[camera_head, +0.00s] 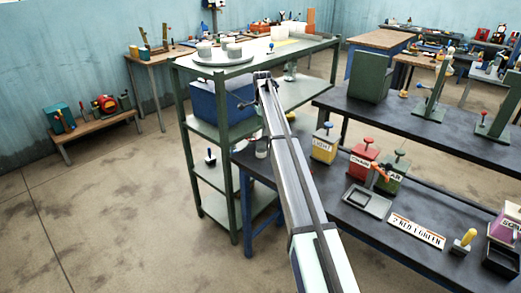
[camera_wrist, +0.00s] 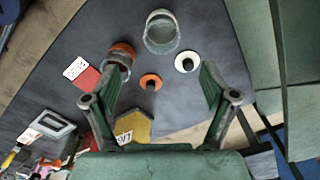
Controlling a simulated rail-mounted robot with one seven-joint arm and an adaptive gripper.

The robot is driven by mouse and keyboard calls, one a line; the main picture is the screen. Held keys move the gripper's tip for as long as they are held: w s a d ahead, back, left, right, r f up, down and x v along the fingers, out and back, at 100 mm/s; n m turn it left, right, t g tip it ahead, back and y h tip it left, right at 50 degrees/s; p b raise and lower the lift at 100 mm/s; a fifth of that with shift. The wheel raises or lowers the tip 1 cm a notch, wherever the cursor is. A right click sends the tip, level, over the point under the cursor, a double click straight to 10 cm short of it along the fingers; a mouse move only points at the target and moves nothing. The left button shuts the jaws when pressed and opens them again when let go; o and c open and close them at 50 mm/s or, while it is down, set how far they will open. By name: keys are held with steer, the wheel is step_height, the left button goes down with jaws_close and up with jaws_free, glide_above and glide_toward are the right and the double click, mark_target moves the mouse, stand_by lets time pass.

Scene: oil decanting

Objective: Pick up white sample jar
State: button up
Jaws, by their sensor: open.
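In the wrist view, an open, pale grey, clear-walled jar (camera_wrist: 161,32) sits on the dark bench, beyond my fingertips and near the middle between them. A white disc with a black knob (camera_wrist: 188,63) lies beside it; which piece is the white sample jar is not certain. A second jar (camera_wrist: 120,57) with an orange band is close to my left fingertip; I cannot tell if they touch. An orange disc with a black knob (camera_wrist: 150,82) lies between the fingers. My gripper (camera_wrist: 160,69) is open and empty. In the head view my arm hides most of this area.
A yellow container (camera_head: 323,144), a red one (camera_head: 363,160) and a green one (camera_head: 392,176) stand on the dark bench (camera_head: 345,222). A grey square tray (camera_head: 367,200) lies in front. The green shelf frame (camera_head: 188,125) rises at the left, holding a blue box (camera_head: 215,103).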

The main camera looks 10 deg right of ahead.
mark_target(261, 144)
step_height(261, 144, down, 7)
steer(key=shift+p, duration=0.9)
steer(key=shift+w+a+f+p, duration=0.1)
steer(key=shift+f+p, duration=0.55)
steer(key=shift+f, duration=0.7)
steer(key=shift+a+f+p, duration=0.1)
steer(key=shift+f+p, duration=0.55)
steer(key=shift+f, duration=0.65)
steer(key=c, duration=1.3)
